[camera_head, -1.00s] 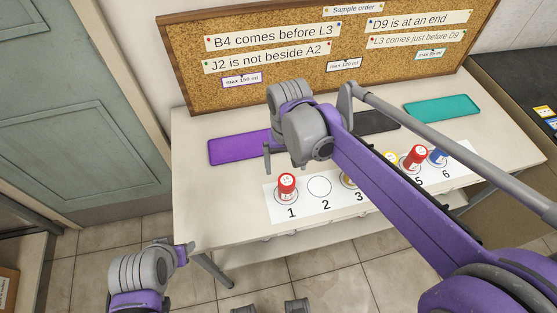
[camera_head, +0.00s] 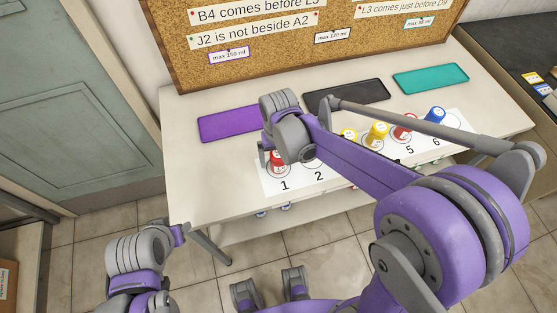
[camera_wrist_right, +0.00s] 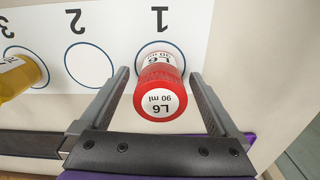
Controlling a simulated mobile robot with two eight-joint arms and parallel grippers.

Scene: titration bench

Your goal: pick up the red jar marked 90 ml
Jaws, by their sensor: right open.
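The red jar (camera_wrist_right: 160,88) stands on circle 1 of the white numbered strip (camera_wrist_right: 110,15); its lid reads L6, 90 ml in the right wrist view. In the head view the red jar (camera_head: 277,164) is partly hidden by my right gripper (camera_head: 270,158). In the wrist view my right gripper (camera_wrist_right: 158,76) is open, with one finger on each side of the jar and small gaps between. My left gripper (camera_head: 178,236) is at the lower left, away from the jars, and its fingers do not show clearly.
Circle 2 (camera_wrist_right: 88,63) is empty. Yellow jars (camera_head: 376,134), another red jar (camera_head: 404,127) and a blue jar (camera_head: 435,114) stand farther right. Purple (camera_head: 228,123), black (camera_head: 348,95) and teal (camera_head: 430,78) trays lie behind the strip, below the corkboard (camera_head: 280,68).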

